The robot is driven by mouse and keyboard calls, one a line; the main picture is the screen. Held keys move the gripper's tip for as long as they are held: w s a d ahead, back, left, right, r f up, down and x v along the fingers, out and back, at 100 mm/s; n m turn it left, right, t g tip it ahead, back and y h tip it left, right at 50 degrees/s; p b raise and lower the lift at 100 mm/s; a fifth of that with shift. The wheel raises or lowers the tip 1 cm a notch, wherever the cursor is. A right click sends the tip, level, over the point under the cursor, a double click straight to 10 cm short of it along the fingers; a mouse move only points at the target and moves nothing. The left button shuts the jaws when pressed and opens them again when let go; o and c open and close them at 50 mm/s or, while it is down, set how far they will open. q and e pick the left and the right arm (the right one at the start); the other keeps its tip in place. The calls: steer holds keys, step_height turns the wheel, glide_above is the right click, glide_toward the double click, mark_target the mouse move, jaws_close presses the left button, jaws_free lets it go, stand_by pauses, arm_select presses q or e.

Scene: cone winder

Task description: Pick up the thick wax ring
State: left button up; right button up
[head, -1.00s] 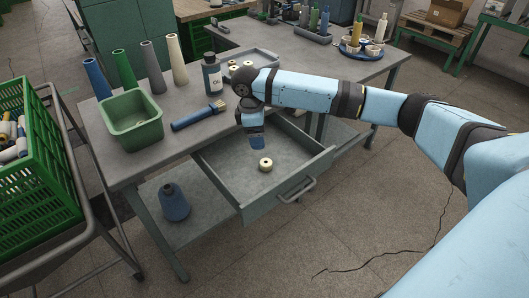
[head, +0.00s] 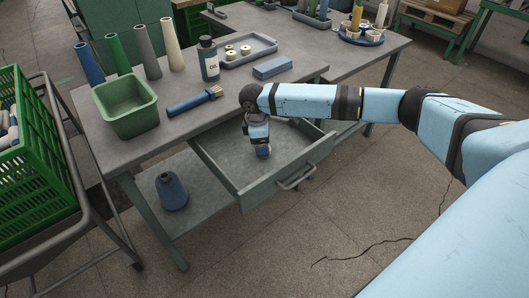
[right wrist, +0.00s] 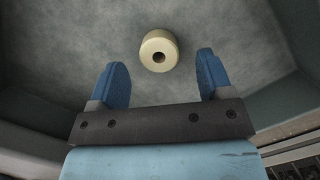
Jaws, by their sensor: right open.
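A thick cream wax ring (right wrist: 157,39) with a dark centre hole lies on the floor of the open grey drawer (head: 287,179). In the right wrist view it is just beyond and between the two blue fingertips, apart from both. My right gripper (head: 263,151) points down into the drawer, and it also shows in the right wrist view (right wrist: 159,72) with its jaws open and empty. In the head view the gripper hides most or all of the ring. My left gripper is not in view.
On the bench, a tray (head: 268,44) holds several cream rings, beside a blue block (head: 272,67), an oil bottle (head: 209,62), a brush (head: 193,102), a green bin (head: 125,107) and several cones. The drawer walls surround my right gripper. A green crate (head: 40,165) stands left.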

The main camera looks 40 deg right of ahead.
steer(key=f, duration=0.3)
steer(key=shift+s+d, duration=0.1)
steer(key=shift+d, duration=0.1)
steer(key=shift+r, duration=0.1)
steer(key=shift+c, duration=0.2)
steer(key=c, duration=1)
steer(key=shift+o, duration=0.2)
steer(key=shift+r, duration=0.1)
